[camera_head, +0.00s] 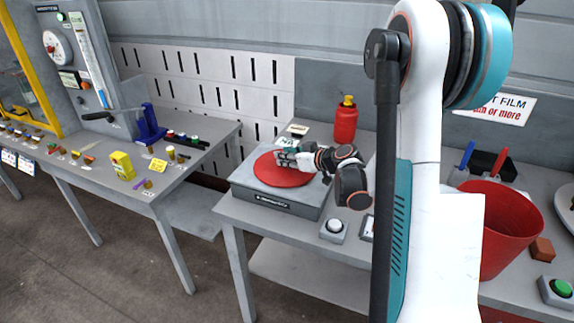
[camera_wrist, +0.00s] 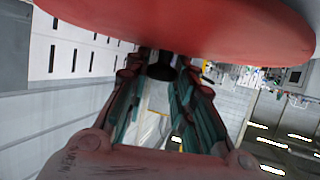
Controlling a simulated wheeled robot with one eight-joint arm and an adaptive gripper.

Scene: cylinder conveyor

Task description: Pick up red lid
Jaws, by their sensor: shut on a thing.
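The round red lid (camera_head: 278,178) lies flat on, or just above, the top of a grey box-shaped device (camera_head: 262,199); I cannot tell whether they touch. In the wrist view the lid (camera_wrist: 190,25) fills the upper part of the picture. Its dark knob (camera_wrist: 161,72) sits between the two fingers. My gripper (camera_head: 284,158) reaches in from the right over the lid and is shut on this knob. It also shows in the wrist view (camera_wrist: 158,80). The fingers hide part of the lid in the head view.
A red bucket (camera_head: 482,236) stands at the right of the table, beside a brown block (camera_head: 541,249) and a green button (camera_head: 561,288). A white button box (camera_head: 333,230) is near the front edge. A red bottle (camera_head: 345,122) stands behind. A second table with small items is left, across a gap.

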